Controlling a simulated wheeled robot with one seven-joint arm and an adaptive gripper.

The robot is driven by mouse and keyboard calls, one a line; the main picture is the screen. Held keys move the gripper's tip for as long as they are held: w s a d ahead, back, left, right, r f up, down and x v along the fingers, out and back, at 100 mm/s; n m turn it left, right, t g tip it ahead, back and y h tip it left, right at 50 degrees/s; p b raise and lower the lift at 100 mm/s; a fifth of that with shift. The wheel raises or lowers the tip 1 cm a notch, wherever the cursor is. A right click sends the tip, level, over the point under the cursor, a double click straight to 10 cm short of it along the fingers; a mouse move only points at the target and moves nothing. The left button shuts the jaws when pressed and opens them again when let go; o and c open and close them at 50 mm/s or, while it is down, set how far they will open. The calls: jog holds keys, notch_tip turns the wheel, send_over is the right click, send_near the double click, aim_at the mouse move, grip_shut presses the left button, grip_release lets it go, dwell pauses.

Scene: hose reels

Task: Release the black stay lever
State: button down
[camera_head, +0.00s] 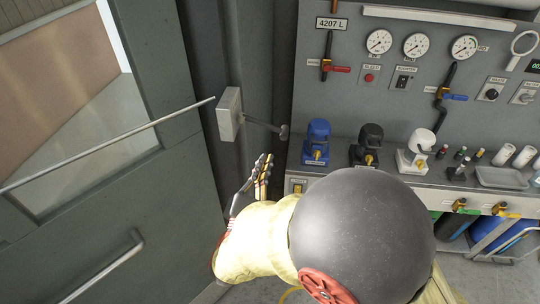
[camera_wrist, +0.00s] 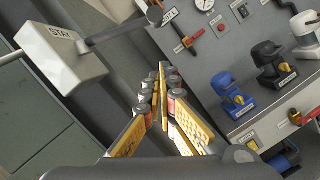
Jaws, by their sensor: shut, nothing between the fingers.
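A pale grey box (camera_head: 230,114) is fixed on the dark frame beside the door. In the wrist view the same box (camera_wrist: 62,55) carries the label STAY. A dark lever (camera_head: 262,124) sticks out of its right side and ends in a small knob. The lever also shows at the top of the wrist view (camera_wrist: 118,31). My gripper (camera_head: 263,168) is below the lever, apart from it, with its fingers pointing up. In the wrist view my gripper (camera_wrist: 162,88) has its fingertips together with nothing held.
A long thin rod (camera_head: 100,149) runs left from the box across the green door (camera_head: 180,110). To the right is a grey panel (camera_head: 330,110) with gauges (camera_head: 416,45) and a blue valve (camera_head: 317,140), a black valve (camera_head: 369,143) and a white valve (camera_head: 415,150).

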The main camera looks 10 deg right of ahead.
jog(key=v, duration=0.7)
jog(key=shift+s, duration=0.2)
